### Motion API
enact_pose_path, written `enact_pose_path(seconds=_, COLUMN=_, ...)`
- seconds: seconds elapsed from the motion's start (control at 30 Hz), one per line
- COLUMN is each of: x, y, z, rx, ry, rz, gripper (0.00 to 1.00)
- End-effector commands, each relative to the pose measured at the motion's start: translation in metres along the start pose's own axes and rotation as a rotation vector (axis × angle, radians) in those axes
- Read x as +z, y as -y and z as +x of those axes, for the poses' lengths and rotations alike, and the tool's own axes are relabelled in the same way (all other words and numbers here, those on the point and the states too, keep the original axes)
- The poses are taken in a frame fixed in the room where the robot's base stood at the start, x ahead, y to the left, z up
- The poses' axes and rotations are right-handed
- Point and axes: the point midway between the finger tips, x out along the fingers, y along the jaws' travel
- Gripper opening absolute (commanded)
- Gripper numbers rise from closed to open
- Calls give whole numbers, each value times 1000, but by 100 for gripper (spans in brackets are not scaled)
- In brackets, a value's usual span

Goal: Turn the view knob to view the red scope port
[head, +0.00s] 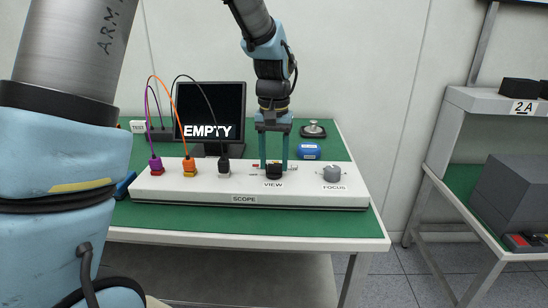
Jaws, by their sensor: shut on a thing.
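The white scope box (315,196) lies along the front of the green table and carries the label SCOPE. The dark view knob (274,172) stands on it above the label VIEW. My gripper (274,168) points straight down with its two teal fingers on either side of this knob, shut on it. A port or plug in red is not clear to me. The monitor (210,107) behind the box reads EMPTY.
A grey focus knob (332,172) stands to the right on the box. A blue object (309,151) and a dark, round-topped item (314,129) lie behind it. A shelf (490,101) with grey boxes stands at the far right, across a floor gap.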

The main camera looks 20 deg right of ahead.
Motion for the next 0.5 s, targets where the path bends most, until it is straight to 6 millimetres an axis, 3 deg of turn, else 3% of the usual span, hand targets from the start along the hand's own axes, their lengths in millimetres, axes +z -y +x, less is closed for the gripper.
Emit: enact_pose_path(seconds=0.5, x=-1, y=0, z=-2, rx=0, ry=-1, rz=420, gripper=0)
